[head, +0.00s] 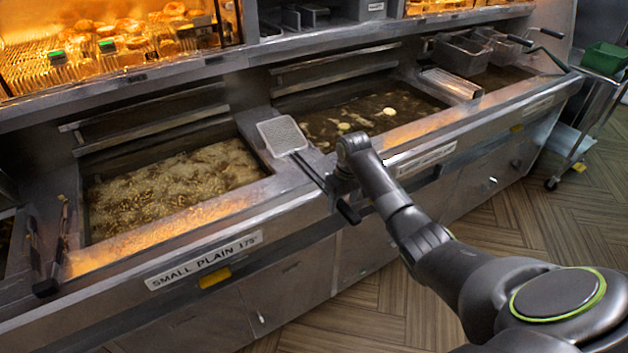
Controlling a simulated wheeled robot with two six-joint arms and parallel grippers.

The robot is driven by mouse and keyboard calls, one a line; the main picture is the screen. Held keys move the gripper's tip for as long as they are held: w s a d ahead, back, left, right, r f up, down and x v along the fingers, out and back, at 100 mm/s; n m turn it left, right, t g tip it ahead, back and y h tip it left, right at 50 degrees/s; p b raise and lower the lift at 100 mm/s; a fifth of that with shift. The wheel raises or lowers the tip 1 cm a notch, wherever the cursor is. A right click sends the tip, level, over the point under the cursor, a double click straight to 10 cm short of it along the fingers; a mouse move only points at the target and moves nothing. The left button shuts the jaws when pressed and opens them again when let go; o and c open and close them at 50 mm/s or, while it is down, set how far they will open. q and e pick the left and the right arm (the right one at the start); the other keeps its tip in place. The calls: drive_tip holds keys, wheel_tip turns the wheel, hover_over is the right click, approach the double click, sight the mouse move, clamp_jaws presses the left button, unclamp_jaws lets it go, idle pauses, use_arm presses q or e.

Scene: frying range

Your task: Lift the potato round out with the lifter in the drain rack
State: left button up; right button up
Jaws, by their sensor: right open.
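A flat mesh lifter (283,135) lies on the ledge between the left and middle pans, its dark handle sloping down to the front edge. My right gripper (341,188) is open at this handle; the wrist hides part of it, and I cannot tell whether the fingers touch it. A pale potato round (389,111) floats in the dark oil of the middle pan (420,120), among several other pale pieces. A metal rack (451,83), perhaps the drain rack, sits at that pan's right side. My left gripper is out of view.
The left pan (175,180) is full of bubbling oil. Wire baskets (465,52) stand over the right pan. A lit food cabinet (120,40) is behind. Tongs (50,245) lie at far left. A trolley (590,110) stands at right; the floor in front is clear.

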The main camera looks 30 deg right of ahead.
drive_tip(key=shift+w+f, duration=0.15)
drive_tip(key=shift+f, duration=0.55)
clamp_jaws()
drive_tip(key=shift+r, duration=0.1)
wheel_tip(320, 180, up, 12)
drive_tip(key=p, duration=1.1)
